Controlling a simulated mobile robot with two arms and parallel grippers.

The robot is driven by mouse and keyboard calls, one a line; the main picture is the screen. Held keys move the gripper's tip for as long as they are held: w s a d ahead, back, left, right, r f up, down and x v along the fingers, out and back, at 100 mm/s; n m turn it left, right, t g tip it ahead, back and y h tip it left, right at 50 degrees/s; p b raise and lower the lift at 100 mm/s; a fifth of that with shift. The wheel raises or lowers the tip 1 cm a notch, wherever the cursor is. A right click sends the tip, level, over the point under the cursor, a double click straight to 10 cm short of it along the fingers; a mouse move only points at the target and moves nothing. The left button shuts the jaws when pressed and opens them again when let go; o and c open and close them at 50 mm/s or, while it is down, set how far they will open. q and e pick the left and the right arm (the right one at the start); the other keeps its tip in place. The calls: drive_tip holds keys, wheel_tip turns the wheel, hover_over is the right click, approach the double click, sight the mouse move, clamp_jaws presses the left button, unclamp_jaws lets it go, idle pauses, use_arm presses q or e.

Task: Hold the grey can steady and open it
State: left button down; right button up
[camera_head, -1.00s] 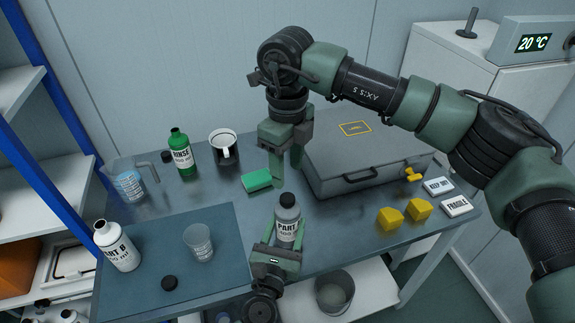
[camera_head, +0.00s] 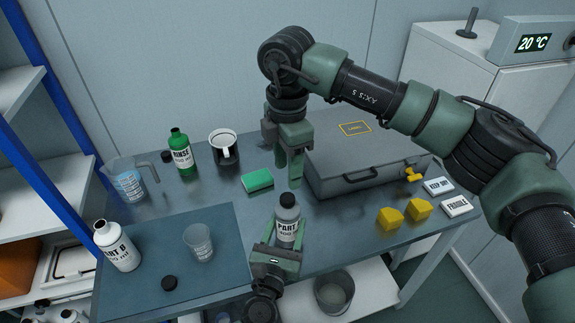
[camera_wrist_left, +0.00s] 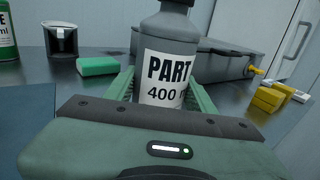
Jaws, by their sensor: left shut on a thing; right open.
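The grey can (camera_head: 288,222), with a black cap (camera_head: 288,200) and a white "PART" label, stands upright at the table's front. My left gripper (camera_head: 277,252) is shut on its lower body from the front. In the left wrist view the can (camera_wrist_left: 168,60) sits between the two green fingers; its cap is out of frame. My right gripper (camera_head: 290,170) is open and empty, pointing down above and behind the can, apart from the cap.
A green sponge (camera_head: 257,180) lies left of the right gripper. A grey case (camera_head: 365,165) stands to the right, with yellow blocks (camera_head: 390,218) before it. On the left are a white PART B bottle (camera_head: 122,252), a clear cup (camera_head: 199,243) and a loose black cap (camera_head: 169,283).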

sight(287, 198)
drive_tip(key=shift+f+m, duration=0.1)
drive_tip(key=shift+m, duration=0.5)
drive_tip(key=shift+f, duration=3.9)
